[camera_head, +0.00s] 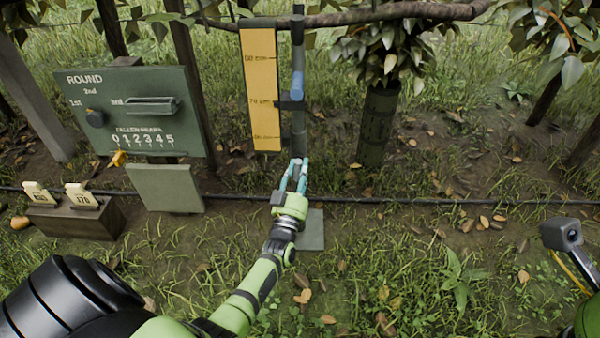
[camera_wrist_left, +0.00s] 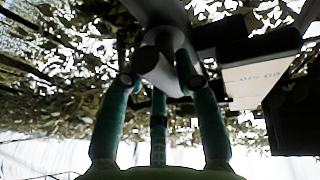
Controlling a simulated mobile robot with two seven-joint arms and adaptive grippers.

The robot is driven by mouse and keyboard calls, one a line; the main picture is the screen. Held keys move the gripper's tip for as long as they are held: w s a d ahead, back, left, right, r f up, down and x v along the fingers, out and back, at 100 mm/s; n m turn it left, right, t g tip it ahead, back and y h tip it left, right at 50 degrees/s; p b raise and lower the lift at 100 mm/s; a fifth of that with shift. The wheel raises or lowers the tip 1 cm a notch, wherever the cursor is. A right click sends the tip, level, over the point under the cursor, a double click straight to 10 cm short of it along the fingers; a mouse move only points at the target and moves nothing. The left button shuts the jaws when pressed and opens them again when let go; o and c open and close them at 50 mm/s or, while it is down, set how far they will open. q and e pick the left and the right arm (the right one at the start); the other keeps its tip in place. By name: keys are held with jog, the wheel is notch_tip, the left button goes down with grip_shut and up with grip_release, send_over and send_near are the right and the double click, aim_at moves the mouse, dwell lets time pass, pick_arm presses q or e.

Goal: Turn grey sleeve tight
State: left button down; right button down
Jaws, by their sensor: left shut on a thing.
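A grey upright post (camera_head: 298,125) with a blue section (camera_head: 298,84) stands in front of me, under a branch. My left gripper (camera_head: 297,172) is at the lower end of this post, with its teal fingers closed around it. In the left wrist view, the fingers (camera_wrist_left: 160,95) press on a grey rounded part (camera_wrist_left: 155,62), which I take to be the grey sleeve. The fingers hide part of it, and I cannot tell how tight it sits. My right gripper is out of view.
A yellow measuring board (camera_head: 261,85) stands just left of the post. A green counter panel (camera_head: 135,110) and a wooden box with two tags (camera_head: 76,222) are further left. A thin dark line (camera_head: 400,201) crosses behind my gripper. Grass ahead is open.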

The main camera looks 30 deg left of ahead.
pick_arm(q)
jog(key=shift+r+n+y, duration=0.1)
jog(key=shift+n+y, duration=0.3)
jog(key=shift+n, duration=0.2)
jog(key=c, duration=0.9)
grip_release()
jog(key=shift+s, duration=0.15)
jog(key=v, duration=0.7)
jog(key=shift+d, duration=0.1)
